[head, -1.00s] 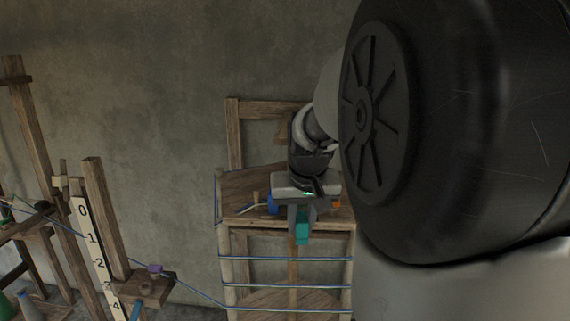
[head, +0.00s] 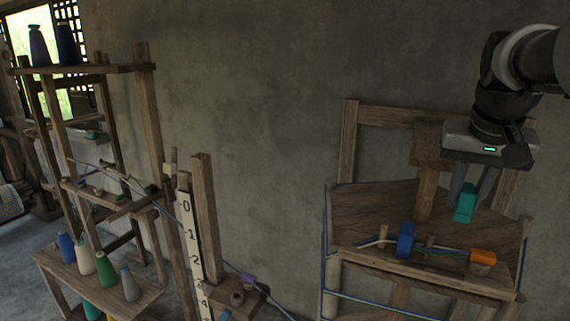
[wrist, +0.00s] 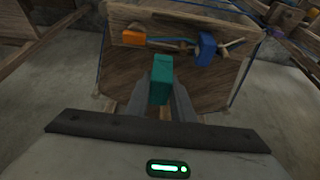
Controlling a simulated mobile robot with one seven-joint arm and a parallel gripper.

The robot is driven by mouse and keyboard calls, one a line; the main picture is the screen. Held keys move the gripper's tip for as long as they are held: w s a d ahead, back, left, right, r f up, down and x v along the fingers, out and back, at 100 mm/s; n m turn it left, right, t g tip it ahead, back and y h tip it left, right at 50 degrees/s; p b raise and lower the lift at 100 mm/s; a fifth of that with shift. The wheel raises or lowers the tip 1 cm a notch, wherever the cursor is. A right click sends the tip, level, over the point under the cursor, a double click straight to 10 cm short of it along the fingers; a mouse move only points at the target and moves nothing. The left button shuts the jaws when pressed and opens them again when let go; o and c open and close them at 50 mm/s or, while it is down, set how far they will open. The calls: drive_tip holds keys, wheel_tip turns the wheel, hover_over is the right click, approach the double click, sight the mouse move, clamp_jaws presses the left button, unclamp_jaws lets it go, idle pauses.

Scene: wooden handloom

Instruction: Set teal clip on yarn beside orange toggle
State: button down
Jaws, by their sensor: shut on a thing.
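The teal clip (head: 465,203) is held between the fingers of my gripper (head: 468,192), which is shut on it above the wooden shelf (head: 375,208). The clip also shows in the wrist view (wrist: 160,78) at the fingertips. The orange toggle (head: 483,257) sits at the shelf's front right in the head view, below the clip and apart from it. It is at the upper left in the wrist view (wrist: 133,38). The yarn (head: 455,250) runs along the shelf between the toggle and a blue piece (head: 405,240).
Wooden pegs stand on the shelf near the blue piece. A numbered ruler post (head: 192,245) and a purple piece (head: 248,279) on a blue line are to the left. A rack with several yarn cones (head: 103,268) stands farther left. The wall behind is bare.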

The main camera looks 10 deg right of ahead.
sight(462, 218)
drive_tip(key=shift+s+f+b, duration=0.2)
drive_tip(key=shift+f+b, duration=0.2)
drive_tip(key=shift+f, duration=0.15)
wheel_tip(462, 218, down, 6)
drive_tip(key=b, duration=0.4)
drive_tip(key=shift+r, duration=0.25)
drive_tip(key=shift+a+f+b, duration=0.1)
drive_tip(key=shift+f+b, duration=0.8)
drive_tip(key=shift+b, duration=0.05)
idle(0.3)
drive_tip(key=shift+f+b, duration=0.7)
drive_tip(key=shift+f, duration=0.25)
